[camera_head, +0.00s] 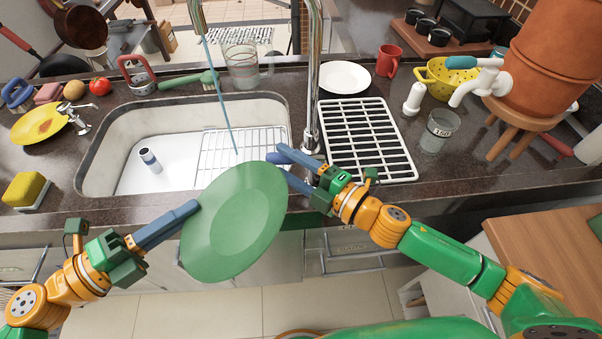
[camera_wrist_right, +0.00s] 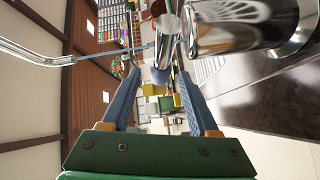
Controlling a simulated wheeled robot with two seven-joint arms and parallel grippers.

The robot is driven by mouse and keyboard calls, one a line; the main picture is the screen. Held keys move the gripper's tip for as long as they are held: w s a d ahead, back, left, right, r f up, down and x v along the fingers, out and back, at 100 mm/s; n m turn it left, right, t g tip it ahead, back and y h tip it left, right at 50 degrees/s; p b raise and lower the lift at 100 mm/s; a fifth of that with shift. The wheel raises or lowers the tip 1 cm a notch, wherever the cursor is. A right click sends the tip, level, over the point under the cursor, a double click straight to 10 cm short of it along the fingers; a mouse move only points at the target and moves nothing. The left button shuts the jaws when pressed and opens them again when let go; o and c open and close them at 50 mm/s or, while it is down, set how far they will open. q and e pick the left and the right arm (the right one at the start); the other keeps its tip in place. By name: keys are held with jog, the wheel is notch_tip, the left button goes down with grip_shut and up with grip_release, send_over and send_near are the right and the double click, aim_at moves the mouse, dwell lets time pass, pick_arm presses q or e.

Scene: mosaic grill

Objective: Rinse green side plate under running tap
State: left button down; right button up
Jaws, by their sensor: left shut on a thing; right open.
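The green side plate (camera_head: 235,222) is tilted in front of the sink's near edge in the head view. My left gripper (camera_head: 194,208) is shut on its left rim. My right gripper (camera_head: 277,166) is open and empty, beside the plate's upper right edge and near the base of the chrome tap (camera_head: 313,75). A thin blue stream of water (camera_head: 221,97) falls from the spout into the sink (camera_head: 125,180), beyond the plate and apart from it. The right wrist view shows the open fingers (camera_wrist_right: 160,92) with nothing between them, and chrome tap parts (camera_wrist_right: 225,25) close ahead.
A wire rack (camera_head: 212,150) lies in the sink. A white drying rack (camera_head: 368,140) stands to its right, with a white plate (camera_head: 344,77) behind. A glass (camera_head: 440,130), white bottle (camera_head: 413,99) and terracotta dispenser (camera_head: 553,65) stand further right. A sponge (camera_head: 25,190) lies left.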

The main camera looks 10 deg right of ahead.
jog(key=b+v, duration=0.1)
jog(key=v, duration=0.1)
jog(key=b+v, duration=0.1)
jog(key=v, duration=0.2)
jog(key=b+v, duration=0.1)
jog(key=v, duration=0.2)
jog(key=shift+s+d+f, duration=0.15)
jog(key=shift+f, duration=0.15)
jog(key=shift+s+d+r+b, duration=0.3)
jog(key=shift+s+d, duration=0.05)
jog(key=shift+s, duration=0.05)
jog(key=shift+d, duration=0.1)
